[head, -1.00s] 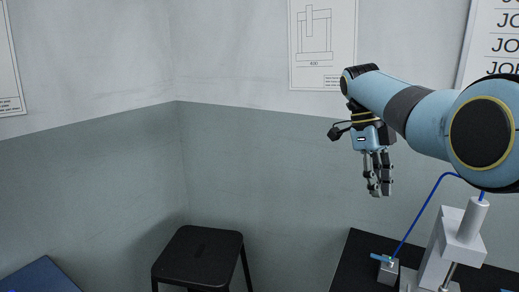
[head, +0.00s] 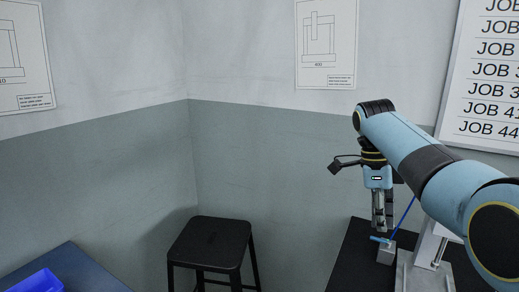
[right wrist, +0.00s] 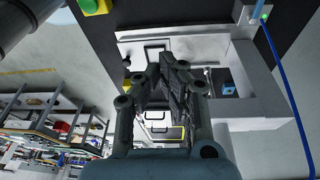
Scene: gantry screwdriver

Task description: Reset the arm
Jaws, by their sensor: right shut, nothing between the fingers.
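My right arm comes in from the right in the head view, and its gripper (head: 383,212) points down, shut and empty. It hangs over the dark bench (head: 346,262), and in the picture its fingertips lie just above a small grey block with a blue lever (head: 386,254). I cannot tell whether they touch. In the right wrist view the fingers of the gripper (right wrist: 162,72) meet above pale machine parts. The grey gantry stand (head: 424,262) stands to the right, partly hidden behind my arm. My left gripper is not in view.
A black stool (head: 210,242) stands on the floor at the middle left. A blue bench with a blue bin (head: 38,282) is at the lower left. A blue cable (head: 405,214) rises from the block. A green-and-yellow button (right wrist: 92,5) shows in the right wrist view.

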